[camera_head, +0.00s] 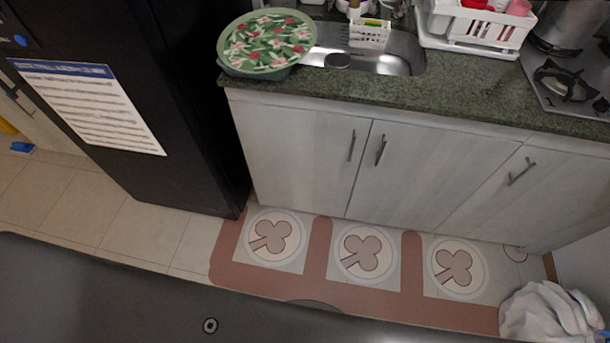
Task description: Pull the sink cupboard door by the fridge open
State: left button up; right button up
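The sink cupboard door by the fridge (292,155) is the left of two pale wooden doors under the sink. It looks shut, flush with the door (425,175) on its right. Its metal handle (352,145) is a short upright bar near its right edge. The neighbouring door has a similar handle (381,150) close by. The black fridge (190,110) stands just left of the cupboard. Neither of my grippers shows in the head view.
A green floral-covered basin (267,42) sits at the counter's left end by the sink (390,58). A dish rack (475,28) and a stove (570,80) are to the right. A red-brown mat (318,262) lies before the doors. A white bag (550,315) is at lower right.

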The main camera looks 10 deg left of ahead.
aim_at(300, 159)
jog(key=u, duration=0.5)
jog(key=k, duration=1.25)
jog(key=u, duration=0.95)
jog(key=i, duration=1.45)
jog(key=z, duration=0.8)
